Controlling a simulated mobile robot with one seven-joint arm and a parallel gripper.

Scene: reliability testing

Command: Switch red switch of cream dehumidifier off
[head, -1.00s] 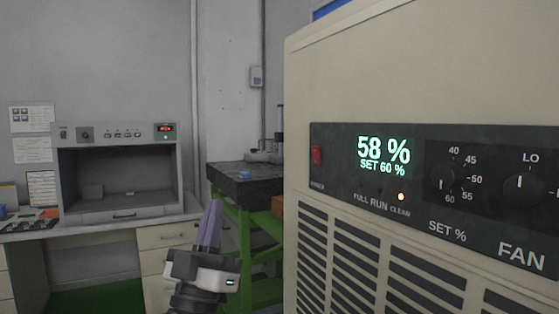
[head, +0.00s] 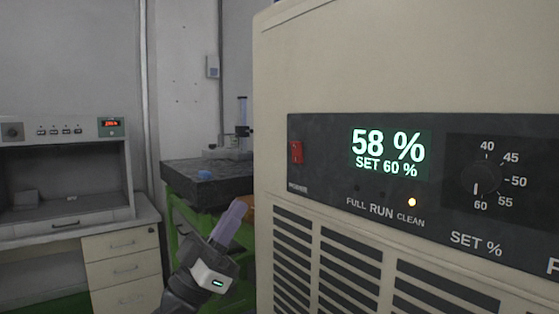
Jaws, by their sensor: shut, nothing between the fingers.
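The cream dehumidifier (head: 345,55) fills the right side of the head view. Its dark control panel (head: 330,192) carries a small red switch (head: 296,152) at the left end, above a blurred label.
A dark-topped green stand (head: 205,183) is behind my gripper. At the left, a grey open-fronted cabinet (head: 70,148) stands on a desk with drawers (head: 122,270). A knob (head: 487,179) is on the panel's right, and vent slots (head: 352,262) lie below the panel.

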